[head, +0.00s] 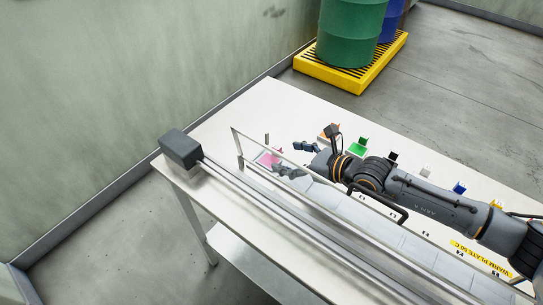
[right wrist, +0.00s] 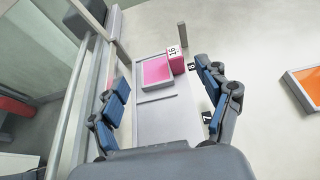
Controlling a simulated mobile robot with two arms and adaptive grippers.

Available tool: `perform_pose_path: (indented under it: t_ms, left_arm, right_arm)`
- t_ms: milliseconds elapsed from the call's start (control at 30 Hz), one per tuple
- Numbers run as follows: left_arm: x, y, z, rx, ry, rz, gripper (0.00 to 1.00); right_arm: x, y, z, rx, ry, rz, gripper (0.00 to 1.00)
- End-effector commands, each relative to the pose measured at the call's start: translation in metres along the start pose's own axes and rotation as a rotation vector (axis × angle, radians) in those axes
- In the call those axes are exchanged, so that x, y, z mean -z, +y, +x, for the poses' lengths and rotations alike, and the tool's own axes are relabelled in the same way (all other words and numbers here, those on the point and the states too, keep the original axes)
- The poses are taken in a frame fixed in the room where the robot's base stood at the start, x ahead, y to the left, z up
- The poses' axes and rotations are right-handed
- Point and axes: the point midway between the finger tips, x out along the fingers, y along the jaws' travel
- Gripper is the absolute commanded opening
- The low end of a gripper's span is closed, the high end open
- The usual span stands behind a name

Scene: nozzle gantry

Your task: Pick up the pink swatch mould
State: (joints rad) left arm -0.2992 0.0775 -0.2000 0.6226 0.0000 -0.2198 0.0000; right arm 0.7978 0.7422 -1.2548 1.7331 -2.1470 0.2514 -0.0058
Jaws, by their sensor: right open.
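The pink swatch mould (head: 267,159) lies flat near the far left end of the row of moulds on the white table, partly behind the gantry rail in the head view. In the right wrist view the pink mould (right wrist: 157,71) has a white label reading 16 on an upright pink tab. My right gripper (head: 296,158) is open and empty, just to the right of the mould. In the right wrist view the open fingers (right wrist: 165,95) stand to either side, short of the mould, which shows ahead between them. My left gripper is not in view.
A metal gantry rail (head: 270,198) with a grey end block (head: 181,149) runs along the table (head: 262,106). Green (head: 357,149), white (head: 425,172) and blue (head: 459,188) moulds stand further right. An orange mould (right wrist: 304,87) lies right of my gripper. Drums stand on a yellow pallet (head: 348,79) behind.

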Motion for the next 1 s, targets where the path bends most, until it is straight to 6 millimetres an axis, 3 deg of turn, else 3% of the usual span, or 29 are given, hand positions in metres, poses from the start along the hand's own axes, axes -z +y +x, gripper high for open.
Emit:
perform_pose_path:
  t_ms: [267,600,867,900,1000]
  left_arm:
    - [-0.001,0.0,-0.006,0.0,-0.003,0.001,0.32]
    - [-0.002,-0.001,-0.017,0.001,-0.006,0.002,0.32]
    - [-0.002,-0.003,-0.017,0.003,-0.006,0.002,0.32]
    - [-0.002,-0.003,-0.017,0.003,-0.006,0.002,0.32]
    - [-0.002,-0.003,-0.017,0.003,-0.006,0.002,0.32]
  right_arm:
    - [-0.001,0.001,0.022,0.0,0.001,-0.002,0.77]
    - [0.003,0.003,0.064,0.0,0.001,-0.002,0.77]
    - [0.004,0.003,0.068,0.0,0.001,-0.001,0.77]
    - [0.004,0.003,0.068,0.0,0.001,-0.001,0.75]
    - [0.004,0.003,0.068,0.0,0.001,-0.001,0.55]
